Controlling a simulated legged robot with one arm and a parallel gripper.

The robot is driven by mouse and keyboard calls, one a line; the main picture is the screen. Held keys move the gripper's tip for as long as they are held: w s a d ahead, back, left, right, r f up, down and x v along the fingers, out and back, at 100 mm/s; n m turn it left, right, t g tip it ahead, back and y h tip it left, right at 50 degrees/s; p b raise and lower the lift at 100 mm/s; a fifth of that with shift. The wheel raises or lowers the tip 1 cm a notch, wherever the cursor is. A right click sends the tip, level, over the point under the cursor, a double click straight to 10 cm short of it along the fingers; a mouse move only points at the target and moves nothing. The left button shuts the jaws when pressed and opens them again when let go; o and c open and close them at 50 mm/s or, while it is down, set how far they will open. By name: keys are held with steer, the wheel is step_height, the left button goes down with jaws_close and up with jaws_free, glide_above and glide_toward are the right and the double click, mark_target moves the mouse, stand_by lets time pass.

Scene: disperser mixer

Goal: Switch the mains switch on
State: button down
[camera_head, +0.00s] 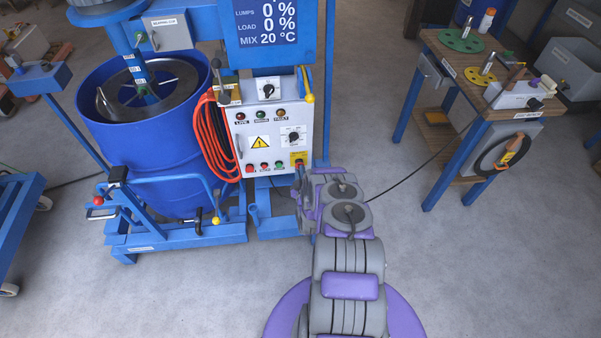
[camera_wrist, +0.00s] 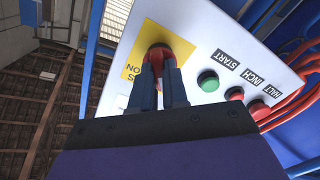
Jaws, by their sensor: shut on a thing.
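A light grey control box (camera_head: 277,149) stands below the display in the head view. Near its lower right corner is a yellow plate (camera_head: 298,157), seen upside down in the wrist view (camera_wrist: 133,66), with partly hidden letters that seem to read ON. The red knob (camera_wrist: 158,53) on this plate appears to be the mains switch. My gripper (camera_wrist: 161,70) is shut on the red knob, its dark blue fingers on either side. The fingers hide much of the knob and lettering, so its exact setting is unclear. In the head view my arm covers the box's lower right.
Beside the yellow plate are a green button (camera_wrist: 208,80) and red buttons (camera_wrist: 235,94). Higher on the box are a black rotary knob (camera_head: 293,136) and dark-looking lamps. Orange hose (camera_head: 212,138) hangs at the left near a blue drum (camera_head: 145,130). A wooden-topped bench (camera_head: 452,82) stands right.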

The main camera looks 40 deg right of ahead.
steer(key=shift+s+f+m+p, duration=0.1)
steer(key=shift+f+m+p, duration=0.1)
steer(key=shift+m, duration=3.95)
steer(key=shift+s+f+m+p, duration=0.1)
steer(key=shift+f+m, duration=0.05)
steer(key=shift+m, duration=4)
steer(key=c, duration=1.4)
jaws_free()
steer(key=shift+o, duration=1.3)
steer(key=shift+w+r, duration=0.15)
